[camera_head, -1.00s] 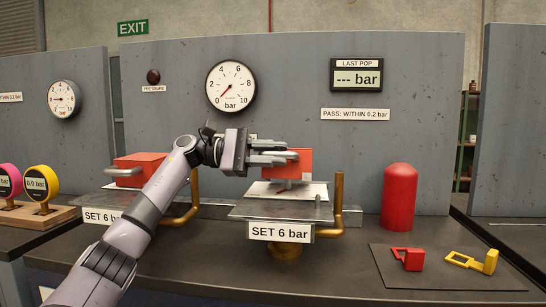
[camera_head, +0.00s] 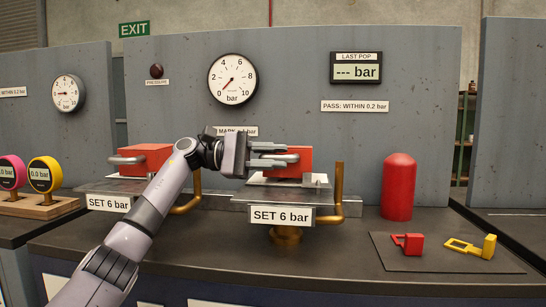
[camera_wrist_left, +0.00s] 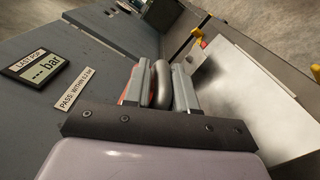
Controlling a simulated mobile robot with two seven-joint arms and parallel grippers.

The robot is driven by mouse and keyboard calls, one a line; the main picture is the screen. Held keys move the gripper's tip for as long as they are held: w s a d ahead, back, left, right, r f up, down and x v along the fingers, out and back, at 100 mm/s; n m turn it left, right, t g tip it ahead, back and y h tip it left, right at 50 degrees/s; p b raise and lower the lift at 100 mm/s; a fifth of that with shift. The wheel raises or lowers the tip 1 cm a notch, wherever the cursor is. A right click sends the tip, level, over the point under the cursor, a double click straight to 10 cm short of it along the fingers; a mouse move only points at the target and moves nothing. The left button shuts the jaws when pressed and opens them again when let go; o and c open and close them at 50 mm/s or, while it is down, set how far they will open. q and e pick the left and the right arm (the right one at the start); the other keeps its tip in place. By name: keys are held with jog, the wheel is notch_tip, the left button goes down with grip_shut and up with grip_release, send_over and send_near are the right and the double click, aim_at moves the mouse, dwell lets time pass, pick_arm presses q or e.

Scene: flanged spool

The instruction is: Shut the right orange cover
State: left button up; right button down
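The right orange cover (camera_head: 298,163) is a red-orange box above a pale plate on the right stand. It looks raised rather than flat, but its exact tilt is hard to read. My left gripper (camera_head: 268,156) comes in from the left at the cover's front. In the left wrist view, the fingers (camera_wrist_left: 166,88) lie on both sides of the cover's grey bar handle (camera_wrist_left: 178,85), which fills the space between them. A strip of the cover (camera_wrist_left: 128,84) shows behind one finger. My right gripper is not in view.
The left orange cover (camera_head: 147,158) with its grey handle stands on the left stand. A brass pipe (camera_head: 339,190) rises right of the right stand. A red cylinder (camera_head: 399,187) and a mat (camera_head: 390,255) with red and yellow tags are further right.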

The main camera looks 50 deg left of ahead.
pick_arm(q)
jog(key=shift+o, duration=1.1)
jog(key=shift+f, duration=0.15)
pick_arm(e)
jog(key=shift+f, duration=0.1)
pick_arm(q)
jog(key=shift+r, duration=0.55)
notch_tip(320, 180, up, 19)
jog(key=p, duration=1)
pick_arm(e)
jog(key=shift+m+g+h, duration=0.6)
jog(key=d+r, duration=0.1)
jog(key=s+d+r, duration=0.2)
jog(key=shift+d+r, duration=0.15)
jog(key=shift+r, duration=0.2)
